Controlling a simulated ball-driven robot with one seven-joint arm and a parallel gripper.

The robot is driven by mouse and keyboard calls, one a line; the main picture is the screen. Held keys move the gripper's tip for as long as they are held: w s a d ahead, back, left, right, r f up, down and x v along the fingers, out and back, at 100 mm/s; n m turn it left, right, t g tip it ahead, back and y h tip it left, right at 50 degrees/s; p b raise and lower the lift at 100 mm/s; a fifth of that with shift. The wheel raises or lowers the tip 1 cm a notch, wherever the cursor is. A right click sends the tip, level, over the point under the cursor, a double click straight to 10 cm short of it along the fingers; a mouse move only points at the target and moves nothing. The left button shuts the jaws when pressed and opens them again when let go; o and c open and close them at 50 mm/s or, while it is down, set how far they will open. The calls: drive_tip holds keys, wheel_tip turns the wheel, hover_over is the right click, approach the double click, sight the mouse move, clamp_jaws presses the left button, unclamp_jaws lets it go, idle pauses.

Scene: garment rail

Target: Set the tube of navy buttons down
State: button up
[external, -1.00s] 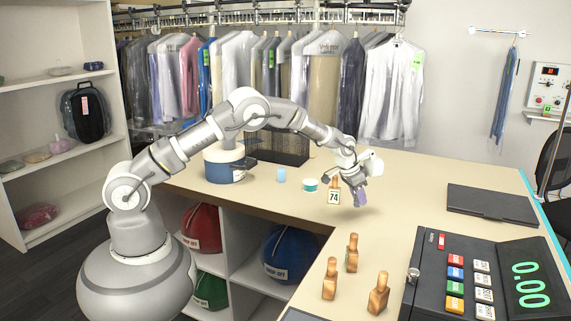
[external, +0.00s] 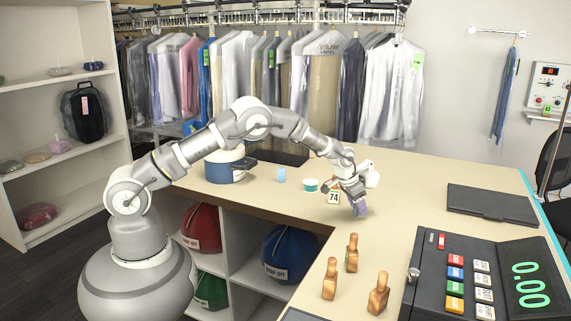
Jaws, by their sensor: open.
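My gripper (external: 359,206) is low over the counter, just right of the number 74 tag, pointing down. Its jaws are open. A small lavender-grey piece (external: 360,210) shows at its fingertips, at or very near the counter top; it looks like the tube, but no buttons can be made out. Whether it touches the counter or still touches a finger is too small to tell.
The number 74 tag (external: 333,198) stands close left of my gripper. A teal-banded tub (external: 310,185) and a light blue cup (external: 282,175) are farther left. Several wooden pegs (external: 352,253) and the cash register (external: 480,280) are nearer. The counter (external: 420,205) right of my gripper is clear.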

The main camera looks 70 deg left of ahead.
drive_tip(key=s+d+r+t+p, duration=0.1)
drive_tip(key=s+r, duration=0.1)
drive_tip(key=r, duration=1)
drive_tip(key=s+r+t+p, duration=0.1)
drive_tip(key=s+r+t, duration=0.15)
drive_tip(key=r, duration=1.05)
drive_tip(key=s+d+r+t+p, duration=0.1)
drive_tip(key=s+r, duration=0.2)
drive_tip(key=r, duration=0.9)
drive_tip(key=s+r+t, duration=0.2)
drive_tip(key=s+r, duration=0.5)
drive_tip(key=r, duration=0.3)
drive_tip(key=s+d+r+t, duration=0.1)
drive_tip(key=s+r+t, duration=0.1)
drive_tip(key=s+r, duration=0.5)
drive_tip(key=s+d+r+t, duration=0.1)
drive_tip(key=s+r+t, duration=0.1)
drive_tip(key=s+r, duration=0.5)
wheel_tip(320, 180, up, 7)
drive_tip(key=shift+s+d+f, duration=0.15)
drive_tip(key=shift+s+d, duration=0.05)
drive_tip(key=shift+s, duration=0.2)
wheel_tip(320, 180, down, 7)
drive_tip(key=b, duration=0.8)
drive_tip(key=shift+f, duration=0.2)
drive_tip(key=shift+t, duration=0.25)
